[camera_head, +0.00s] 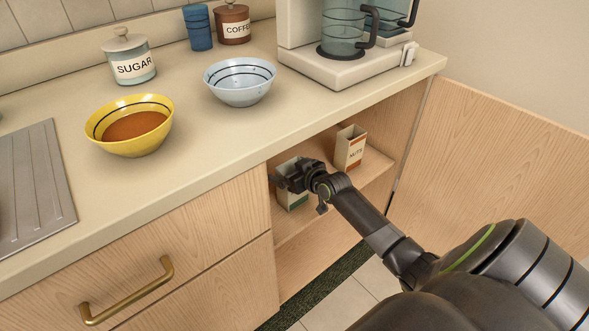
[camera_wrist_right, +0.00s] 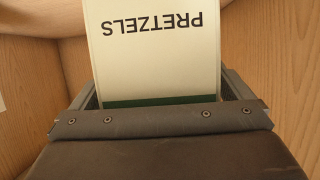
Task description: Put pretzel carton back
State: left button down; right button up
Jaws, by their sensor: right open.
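The pretzel carton (camera_wrist_right: 153,50) is white with a dark green band and shows upside down in the right wrist view, close in front of my right gripper (camera_wrist_right: 160,104). My left gripper is not in view.
A nuts carton (camera_head: 350,149) stands further right on the same shelf (camera_head: 318,200). Wooden cabinet walls are close on both sides. Bowls, jars and a coffee maker (camera_head: 340,65) stand on the counter above. A drawer handle (camera_head: 127,291) sticks out at left.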

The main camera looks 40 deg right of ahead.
jog(key=shift+r, duration=0.3)
pick_arm(q)
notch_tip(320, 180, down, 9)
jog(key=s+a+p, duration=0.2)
jog(key=p, duration=0.1)
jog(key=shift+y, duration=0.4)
pick_arm(e)
jog(key=v, duration=1.2)
jog(key=shift+f, duration=0.2)
jog(key=s+a+f+m+g+h, duration=0.1)
jog(key=s+f+g, duration=0.2)
jog(key=s+f, duration=0.65)
jog(key=s+a+f+m+g+h, duration=0.15)
jog(key=s+f+g, duration=0.35)
jog(key=f, duration=0.7)
jog(key=s+a+f+g, duration=0.2)
jog(key=s+a+f, duration=0.2)
jog(key=s, duration=0.5)
jog(key=s+a+f+g, duration=0.2)
jog(key=s+a+f, duration=0.2)
jog(key=s, duration=0.6)
notch_tip(320, 180, down, 3)
jog(key=shift+r+y, duration=0.2)
jog(key=shift+y, duration=0.25)
pick_arm(q)
jog(key=shift+p, duration=0.3)
pick_arm(e)
jog(key=shift+n, duration=0.25)
